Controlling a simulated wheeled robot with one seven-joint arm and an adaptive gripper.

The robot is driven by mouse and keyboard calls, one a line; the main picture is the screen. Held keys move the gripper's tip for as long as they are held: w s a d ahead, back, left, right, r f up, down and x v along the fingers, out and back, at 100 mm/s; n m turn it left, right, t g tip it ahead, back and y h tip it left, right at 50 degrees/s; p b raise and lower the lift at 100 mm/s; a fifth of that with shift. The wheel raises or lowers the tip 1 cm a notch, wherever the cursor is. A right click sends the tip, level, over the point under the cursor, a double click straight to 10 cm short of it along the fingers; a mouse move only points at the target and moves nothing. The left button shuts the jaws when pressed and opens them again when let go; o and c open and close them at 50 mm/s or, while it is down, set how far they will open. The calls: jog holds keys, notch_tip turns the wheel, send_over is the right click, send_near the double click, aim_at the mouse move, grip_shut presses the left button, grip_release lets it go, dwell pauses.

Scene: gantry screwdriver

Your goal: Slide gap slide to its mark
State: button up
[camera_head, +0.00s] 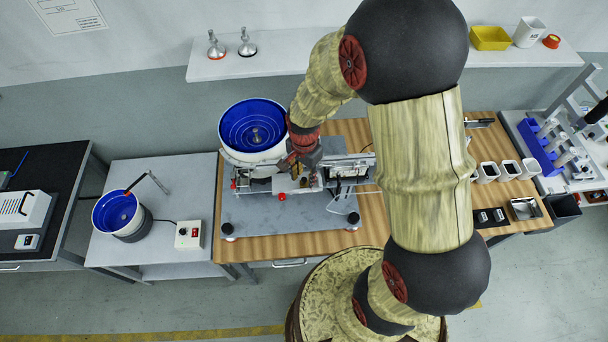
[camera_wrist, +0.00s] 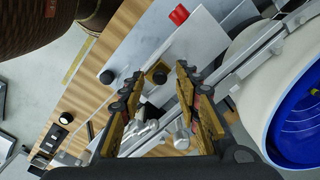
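My gripper (camera_head: 298,168) hangs over the gantry machine on the wooden bench, beside the large blue feeder bowl. In the wrist view my gripper (camera_wrist: 158,84) is open, its two yellow-lined fingers spread apart. A small brass-coloured block with a dark top (camera_wrist: 157,73) shows between and just beyond the fingertips. I cannot tell whether it is the gap slide, or whether a finger touches it. Silver rails and rounded metal parts lie below it in the wrist view. I cannot make out a mark. In the head view my gripper and arm hide part of the machine.
The large blue feeder bowl (camera_head: 253,128) stands close left of my gripper. A red knob (camera_head: 281,197) sits on the grey machine plate (camera_head: 255,217). A smaller blue bowl (camera_head: 116,211) and control box (camera_head: 188,234) are on the left table. White cups (camera_head: 508,169) stand right.

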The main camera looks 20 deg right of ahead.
aim_at(305, 180)
notch_tip(305, 180, up, 12)
dwell(0.5)
dwell(0.5)
jog(key=s+r+n+t+b, duration=0.1)
jog(key=s+n+t+b, duration=0.1)
jog(key=s+n+b, duration=0.4)
jog(key=s+a+r+n+t+b, duration=0.1)
jog(key=s+r+n+t+b, duration=0.1)
jog(key=s+n+b, duration=0.4)
jog(key=s+t+b, duration=0.1)
jog(key=s+b, duration=0.1)
jog(key=b, duration=0.1)
jog(key=shift+s+r+n+t, duration=0.15)
jog(key=shift+r+n+t, duration=0.1)
jog(key=shift+n+t, duration=0.05)
jog(key=shift+o, duration=0.4)
jog(key=shift+a, duration=0.15)
dwell(2.7)
